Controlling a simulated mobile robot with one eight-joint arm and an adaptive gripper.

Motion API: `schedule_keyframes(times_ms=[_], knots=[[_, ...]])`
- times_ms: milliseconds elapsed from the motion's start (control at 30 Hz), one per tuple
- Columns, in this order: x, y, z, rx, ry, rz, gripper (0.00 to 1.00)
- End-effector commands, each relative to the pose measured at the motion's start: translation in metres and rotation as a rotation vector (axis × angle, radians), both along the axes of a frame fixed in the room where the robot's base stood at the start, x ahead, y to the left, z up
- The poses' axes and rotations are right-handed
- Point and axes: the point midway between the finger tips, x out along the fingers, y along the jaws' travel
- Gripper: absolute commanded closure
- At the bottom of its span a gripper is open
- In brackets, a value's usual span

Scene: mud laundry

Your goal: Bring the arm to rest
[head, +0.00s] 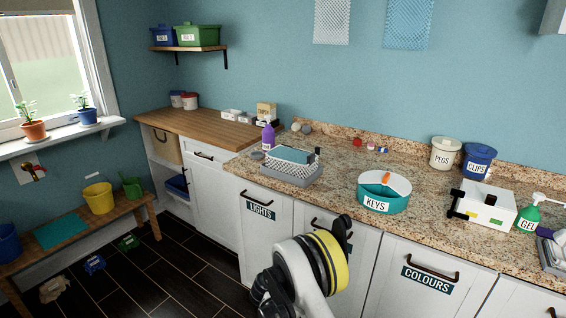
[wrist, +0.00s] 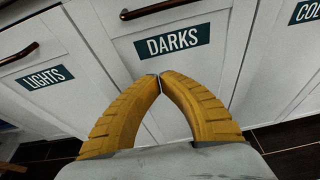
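My arm shows in the head view at the lower middle, folded in front of the white cabinet fronts, with a yellow and black rounded part near its top. My gripper (wrist: 160,78) shows in the wrist view with two curved, ribbed yellow fingers. Their tips meet, and nothing is between them. The fingers point toward the cabinet front labelled DARKS (wrist: 172,42), below its dark handle. I cannot tell how far the tips are from it. The gripper's fingertips cannot be made out in the head view.
A granite counter (head: 335,185) holds a teal KEYS bowl (head: 384,197), a grey basket (head: 291,172), a white box (head: 484,207) and tubs. Cabinet fronts LIGHTS (head: 262,220) and COLOURS (head: 425,283) flank the arm. A wooden bench (head: 95,210) stands left; dark floor (head: 180,270) lies open between.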

Motion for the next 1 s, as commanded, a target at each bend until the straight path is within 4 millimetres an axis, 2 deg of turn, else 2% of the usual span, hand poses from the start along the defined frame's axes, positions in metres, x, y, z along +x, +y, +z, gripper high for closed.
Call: schedule_keyframes(times_ms=[133, 233, 367, 467, 567, 700, 833, 1000], knots=[[0.003, -0.015, 0.054, 0.189, -0.043, -0.075, 1.00], [-0.004, -0.029, 0.100, 0.371, -0.087, -0.153, 1.00], [-0.026, -0.047, 0.154, 0.605, -0.148, -0.268, 1.00], [-0.051, -0.061, 0.192, 0.780, -0.196, -0.367, 1.00], [-0.083, -0.073, 0.225, 0.952, -0.247, -0.473, 1.00], [-0.136, -0.087, 0.263, 1.188, -0.320, -0.633, 1.00], [-0.192, -0.096, 0.288, 1.398, -0.390, -0.797, 1.00], [-0.269, -0.099, 0.304, 1.662, -0.485, -1.028, 1.00]])
